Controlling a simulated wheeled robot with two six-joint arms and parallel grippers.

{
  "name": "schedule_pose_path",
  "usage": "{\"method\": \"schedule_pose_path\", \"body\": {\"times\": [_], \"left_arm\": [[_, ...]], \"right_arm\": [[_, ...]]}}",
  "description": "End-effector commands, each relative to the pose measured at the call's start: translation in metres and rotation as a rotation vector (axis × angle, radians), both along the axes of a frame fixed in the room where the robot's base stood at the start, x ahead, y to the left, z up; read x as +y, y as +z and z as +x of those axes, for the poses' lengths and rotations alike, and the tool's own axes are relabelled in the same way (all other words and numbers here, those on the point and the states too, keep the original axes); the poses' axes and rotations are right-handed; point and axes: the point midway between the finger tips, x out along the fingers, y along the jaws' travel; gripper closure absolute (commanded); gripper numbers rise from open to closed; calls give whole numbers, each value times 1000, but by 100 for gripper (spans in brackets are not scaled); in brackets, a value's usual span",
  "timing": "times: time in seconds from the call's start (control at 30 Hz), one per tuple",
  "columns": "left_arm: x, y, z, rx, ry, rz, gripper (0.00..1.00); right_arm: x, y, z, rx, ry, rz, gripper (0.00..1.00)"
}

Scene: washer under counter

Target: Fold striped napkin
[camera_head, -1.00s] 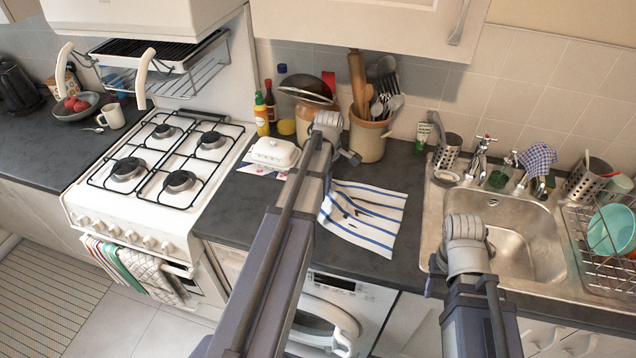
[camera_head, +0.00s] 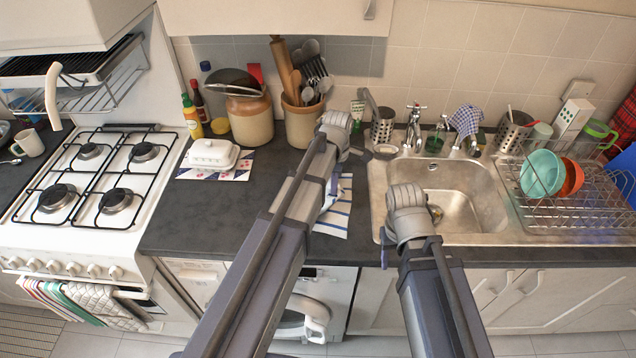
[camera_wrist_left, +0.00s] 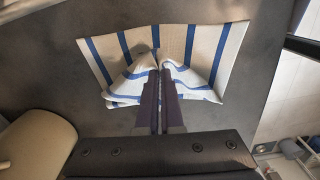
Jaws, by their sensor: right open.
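The striped napkin (camera_head: 336,212), white with blue stripes, lies on the dark counter just left of the sink. In the head view my left arm covers much of it. In the left wrist view the napkin (camera_wrist_left: 205,45) is spread flat along its far part and bunched into raised folds at its near edge. My left gripper (camera_wrist_left: 159,72) has its fingers close together in these folds, with cloth pinched at the tips.
The sink (camera_head: 465,200) and dish rack (camera_head: 575,205) are to the right. A utensil pot (camera_head: 302,122) and a jar (camera_head: 250,118) stand at the back. A butter dish (camera_head: 212,153) is left of the napkin, with bare counter (camera_head: 215,215) in front of it.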

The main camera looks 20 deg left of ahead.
Motion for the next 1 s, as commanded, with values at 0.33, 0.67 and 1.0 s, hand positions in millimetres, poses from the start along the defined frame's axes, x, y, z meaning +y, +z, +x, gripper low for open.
{"method": "schedule_pose_path", "body": {"times": [0.33, 0.67, 1.0], "left_arm": [[-23, -28, 3, 0, 1, 0, 100], [-24, -28, 3, 0, 1, 0, 95], [-23, -28, 3, 0, 1, 0, 70]], "right_arm": [[0, -28, 0, 0, -1, 0, 50], [0, -28, 0, 0, 0, 0, 50], [0, -28, 0, 0, 0, 0, 50]]}}
